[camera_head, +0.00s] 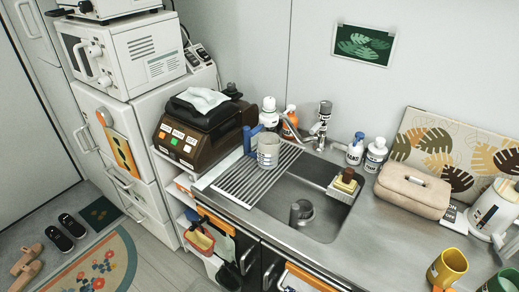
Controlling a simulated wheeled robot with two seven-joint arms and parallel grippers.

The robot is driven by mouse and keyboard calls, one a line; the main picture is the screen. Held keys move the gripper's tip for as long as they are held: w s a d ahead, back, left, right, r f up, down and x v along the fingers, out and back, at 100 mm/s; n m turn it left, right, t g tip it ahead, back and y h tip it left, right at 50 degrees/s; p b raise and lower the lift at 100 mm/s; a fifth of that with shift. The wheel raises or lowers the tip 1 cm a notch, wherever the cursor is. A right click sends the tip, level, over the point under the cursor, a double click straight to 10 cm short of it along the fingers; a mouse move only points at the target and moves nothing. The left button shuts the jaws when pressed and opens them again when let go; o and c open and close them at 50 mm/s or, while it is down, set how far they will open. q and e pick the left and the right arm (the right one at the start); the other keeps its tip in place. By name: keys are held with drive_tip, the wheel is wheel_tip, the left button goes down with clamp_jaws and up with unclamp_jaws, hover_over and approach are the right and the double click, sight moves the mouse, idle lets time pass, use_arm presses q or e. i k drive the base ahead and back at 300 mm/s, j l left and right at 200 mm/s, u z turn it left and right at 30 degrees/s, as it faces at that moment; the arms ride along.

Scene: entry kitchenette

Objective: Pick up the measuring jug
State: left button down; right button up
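A grey jug-like container with faint markings on its side, which looks like the measuring jug (268,151), stands upright on the slatted drying rack (243,187) at the left part of the sink. A blue piece (249,139) shows right beside its left side; I cannot tell whether it is the jug's handle. Neither of my grippers is in the picture, and nothing is seen touching the jug.
Bottles (291,120) and the faucet (318,132) stand close behind the jug. A brown appliance (195,131) is to its left. The sink basin (325,222) opens to the right. A beige pouch (413,190), white kettle (492,211) and yellow mug (447,268) occupy the right counter.

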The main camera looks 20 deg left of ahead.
sight(268, 144)
drive_tip(key=i+j, duration=0.15)
drive_tip(key=j, duration=0.45)
drive_tip(key=i+j, duration=0.15)
drive_tip(key=j, duration=0.45)
drive_tip(key=i+j+z, duration=0.1)
drive_tip(key=j, duration=0.55)
drive_tip(key=i+j, duration=0.15)
drive_tip(key=j, duration=0.45)
drive_tip(key=i+j+z, duration=0.1)
drive_tip(key=j, duration=0.5)
drive_tip(key=i+j, duration=0.1)
drive_tip(key=j, duration=0.55)
